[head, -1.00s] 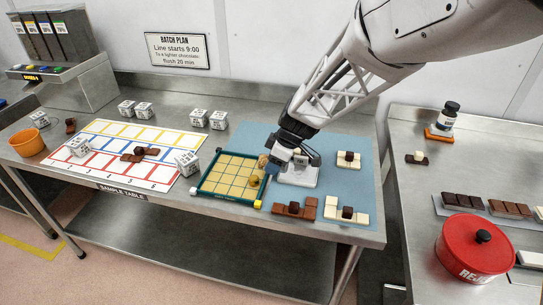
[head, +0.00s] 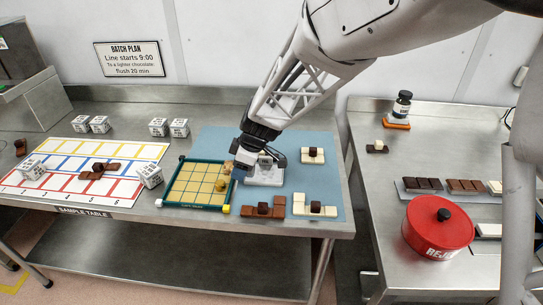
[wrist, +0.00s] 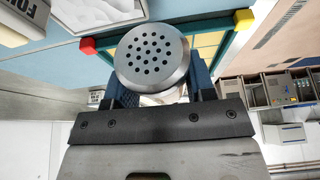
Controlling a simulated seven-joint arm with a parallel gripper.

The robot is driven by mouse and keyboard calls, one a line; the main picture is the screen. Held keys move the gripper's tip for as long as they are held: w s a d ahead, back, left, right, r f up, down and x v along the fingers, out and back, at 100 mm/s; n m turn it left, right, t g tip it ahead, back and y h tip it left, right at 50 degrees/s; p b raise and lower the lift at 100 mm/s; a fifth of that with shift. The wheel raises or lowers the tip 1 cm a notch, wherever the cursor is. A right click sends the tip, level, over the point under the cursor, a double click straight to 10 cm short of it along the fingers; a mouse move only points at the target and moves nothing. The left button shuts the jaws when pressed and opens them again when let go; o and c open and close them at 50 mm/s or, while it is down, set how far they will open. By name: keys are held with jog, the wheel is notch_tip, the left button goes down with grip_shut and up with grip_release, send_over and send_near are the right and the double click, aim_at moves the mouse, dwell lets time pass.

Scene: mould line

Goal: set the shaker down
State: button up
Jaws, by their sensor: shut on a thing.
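In the wrist view my gripper (wrist: 152,92) is shut on the shaker (wrist: 151,57). The shaker has a round grey metal top with several small holes, facing the wrist camera. Its lower body is mostly hidden by its top and the jaws. In the head view a small grey part of the shaker (head: 243,159) shows at the jaws. I cannot tell whether its base touches anything.
Chocolate pieces (head: 263,209) stand on the blue mat (head: 290,180). A red pot (head: 437,230) is on the right table.

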jog(key=shift+r, duration=0.1)
notch_tip(320, 180, up, 12)
jog(key=w+d+f+h, duration=0.2)
jog(key=w+d, duration=0.1)
jog(key=d, duration=0.6)
jog(key=w+d+f+n+h, duration=0.1)
jog(key=w+d+h, duration=0.15)
jog(key=d, duration=0.65)
jog(key=w+d+f+h, duration=0.2)
jog(key=d+h, duration=0.1)
jog(key=d, duration=0.6)
jog(key=w+d+r+n+t+h, duration=0.1)
jog(key=d+r+t+h, duration=0.15)
jog(key=d, duration=0.75)
jog(key=w+d+r+n+t+h, duration=0.1)
jog(key=w+d+n+h, duration=0.15)
jog(key=d, duration=0.75)
jog(key=w+d+r+n+t+h, duration=0.1)
jog(key=d+t+h, duration=0.15)
jog(key=d, duration=0.75)
jog(key=shift+h, duration=0.6)
notch_tip(320, 180, down, 5)
jog(key=shift+s+d+r, duration=0.1)
jog(key=shift+r, duration=0.05)
jog(key=shift+f, duration=3.1)
